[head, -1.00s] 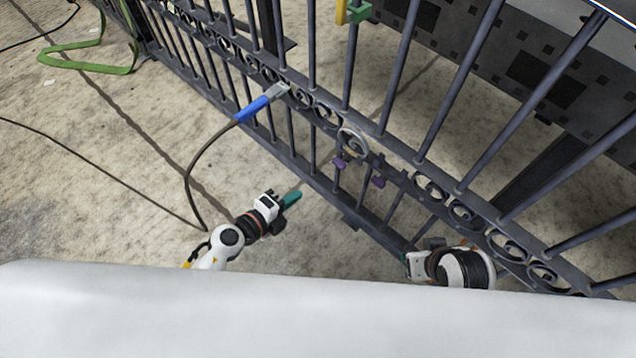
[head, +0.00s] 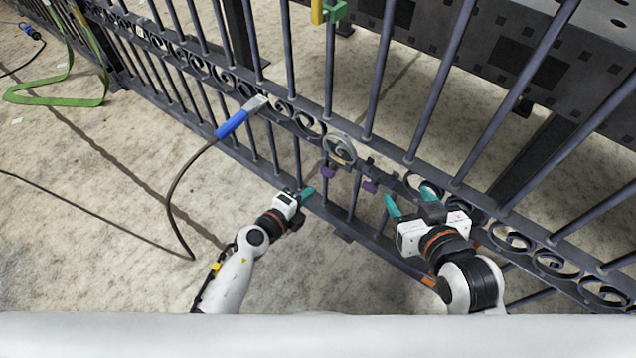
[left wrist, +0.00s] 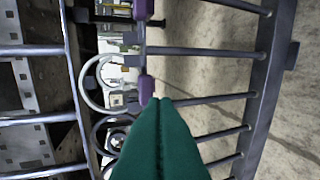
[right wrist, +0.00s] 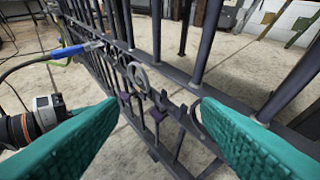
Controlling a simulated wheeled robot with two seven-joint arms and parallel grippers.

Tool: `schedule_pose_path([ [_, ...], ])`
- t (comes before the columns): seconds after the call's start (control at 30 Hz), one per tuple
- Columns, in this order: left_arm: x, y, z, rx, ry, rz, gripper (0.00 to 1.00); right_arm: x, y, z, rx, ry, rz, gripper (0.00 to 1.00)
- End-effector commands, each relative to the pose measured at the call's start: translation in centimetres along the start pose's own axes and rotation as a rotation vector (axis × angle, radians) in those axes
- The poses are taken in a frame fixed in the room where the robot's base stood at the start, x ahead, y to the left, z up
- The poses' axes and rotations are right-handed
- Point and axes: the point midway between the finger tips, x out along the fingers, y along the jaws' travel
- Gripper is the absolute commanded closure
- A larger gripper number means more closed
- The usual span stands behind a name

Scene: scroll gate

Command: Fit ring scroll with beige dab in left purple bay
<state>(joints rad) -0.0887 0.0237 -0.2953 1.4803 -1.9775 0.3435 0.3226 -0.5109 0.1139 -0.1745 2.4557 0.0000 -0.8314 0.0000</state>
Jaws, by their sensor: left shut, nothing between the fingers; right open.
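The ring scroll (head: 340,148) is a pale grey ring upright in the gate's scroll band, in line with the left purple marker (head: 328,172). I cannot tell whether it is fully seated, and its dab is too small to make out surely. The right purple marker (head: 370,186) hangs beside an emptier stretch of the band. My left gripper (head: 309,193) is shut and empty, just below and left of the left marker; its teal fingers point at the ring (left wrist: 97,88) in the left wrist view. My right gripper (head: 410,200) is open and empty, right of the markers.
The dark gate (head: 400,160) runs diagonally, with bars and several fixed scrolls. A blue-handled tool (head: 232,123) with a cable rests against it on the left. A yellow and green clamp (head: 327,11) sits higher up. A green strap (head: 55,100) lies at far left.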

Motion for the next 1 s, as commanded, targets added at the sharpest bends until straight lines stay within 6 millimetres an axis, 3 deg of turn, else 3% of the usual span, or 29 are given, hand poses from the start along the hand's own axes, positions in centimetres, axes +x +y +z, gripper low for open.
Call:
schedule_pose_path([
  [0.2, 2.9, 0.5, 0.0, 0.0, -0.001, 0.003, 1.0, 0.4, 0.5, 3.4, 0.0, -0.219, 0.013, 0.42],
  [0.43, 4.5, 1.0, 0.0, 0.0, -0.001, 0.001, 1.0, 0.1, 0.9, 5.8, 0.002, -0.366, 0.022, 0.42],
  [1.0, 5.1, 1.5, 0.0, 0.0, -0.001, 0.001, 1.0, -0.1, 0.9, 6.2, 0.002, -0.377, 0.022, 0.42],
])
